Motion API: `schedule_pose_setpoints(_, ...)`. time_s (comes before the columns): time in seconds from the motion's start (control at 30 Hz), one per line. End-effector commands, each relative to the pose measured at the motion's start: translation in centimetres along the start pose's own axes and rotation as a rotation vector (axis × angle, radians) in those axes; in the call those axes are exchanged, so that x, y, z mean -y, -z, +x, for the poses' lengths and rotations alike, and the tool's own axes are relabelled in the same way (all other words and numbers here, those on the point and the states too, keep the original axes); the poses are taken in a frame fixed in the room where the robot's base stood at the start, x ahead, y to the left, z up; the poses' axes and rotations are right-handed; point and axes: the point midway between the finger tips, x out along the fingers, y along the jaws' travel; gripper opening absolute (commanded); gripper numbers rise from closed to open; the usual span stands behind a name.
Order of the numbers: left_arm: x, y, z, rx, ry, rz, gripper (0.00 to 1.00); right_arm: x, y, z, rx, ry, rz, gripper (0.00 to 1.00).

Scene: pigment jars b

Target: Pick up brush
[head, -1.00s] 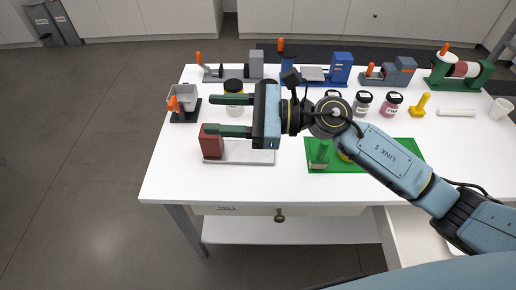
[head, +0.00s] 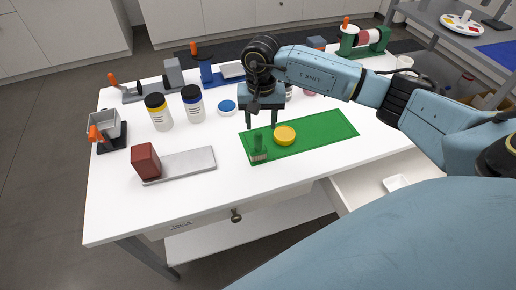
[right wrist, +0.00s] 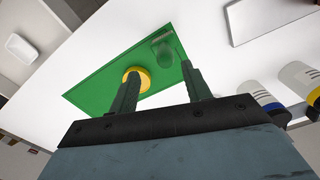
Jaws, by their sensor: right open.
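The brush (head: 258,151), a small green block-like handle with a tan lower edge, stands near the left end of the green mat (head: 325,132). My right gripper (head: 261,125) is open and empty, pointing down above the mat just behind the brush. In the right wrist view the brush (right wrist: 163,52) shows beyond and between the open fingertips (right wrist: 160,68), apart from them. A yellow disc (head: 285,135) lies on the mat to the right of the brush; in the wrist view it (right wrist: 143,77) is partly behind one finger. My left gripper is not in view.
A yellow-banded jar (head: 158,113), a blue-banded jar (head: 192,104) and a blue lid (head: 227,106) stand behind the mat. A red block (head: 146,161) sits at the end of a grey plate (head: 190,164) to the left. An open drawer (head: 365,190) juts out at the front right.

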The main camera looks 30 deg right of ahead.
Motion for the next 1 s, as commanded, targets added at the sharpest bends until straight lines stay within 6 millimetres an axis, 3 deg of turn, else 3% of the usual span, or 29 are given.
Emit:
schedule_pose_setpoints(0.1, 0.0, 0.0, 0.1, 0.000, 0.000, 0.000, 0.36, 0.1, -0.1, 1.9, 0.003, 0.001, 0.000, 0.48)
schedule_pose_setpoints(0.33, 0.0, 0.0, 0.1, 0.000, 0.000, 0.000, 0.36, 0.3, -0.1, 3.5, 0.002, 0.003, 0.001, 0.48)
schedule_pose_setpoints(0.63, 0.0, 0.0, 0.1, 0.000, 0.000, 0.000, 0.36, 0.8, 0.1, 7.6, 0.002, 0.003, 0.001, 0.48)
schedule_pose_setpoints(0.93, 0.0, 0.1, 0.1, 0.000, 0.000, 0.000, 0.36, 0.8, 0.1, 8.0, 0.001, 0.004, 0.000, 0.48)
schedule_pose_setpoints(1.0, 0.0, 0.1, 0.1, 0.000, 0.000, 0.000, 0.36, 0.8, 0.1, 8.0, 0.001, 0.003, 0.000, 0.39)
